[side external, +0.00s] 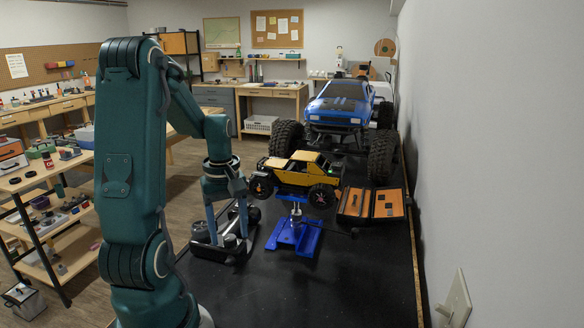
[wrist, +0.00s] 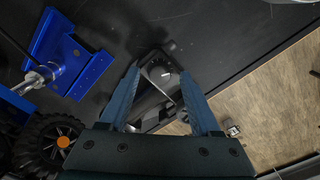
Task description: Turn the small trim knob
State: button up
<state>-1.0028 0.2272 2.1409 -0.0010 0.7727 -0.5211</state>
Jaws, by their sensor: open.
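A dark controller (side external: 218,255) sits on the black bench top below my gripper. It also shows in the wrist view (wrist: 153,62), where a small round knob with a white pointer mark (wrist: 166,73) is on its upper face. My gripper (side external: 229,237) points down with its two blue fingers apart. In the wrist view my gripper (wrist: 160,73) has one finger on each side of the controller's knob area, with nothing clamped. Whether the fingertips touch the controller cannot be told. The controller's lower part is partly hidden between the fingers.
A yellow crawler (side external: 298,170) stands on a blue stand (side external: 295,237) just right of my gripper. An open orange case (side external: 371,204) and a large blue truck (side external: 338,107) are farther back. The bench's edge and wooden floor (wrist: 265,100) are close by. The front bench is clear.

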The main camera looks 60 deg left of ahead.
aim_at(230, 238)
jog(key=shift+f, duration=0.25)
grip_shut()
jog(key=shift+m, duration=2.4)
grip_release()
jog(key=shift+r, duration=2.65)
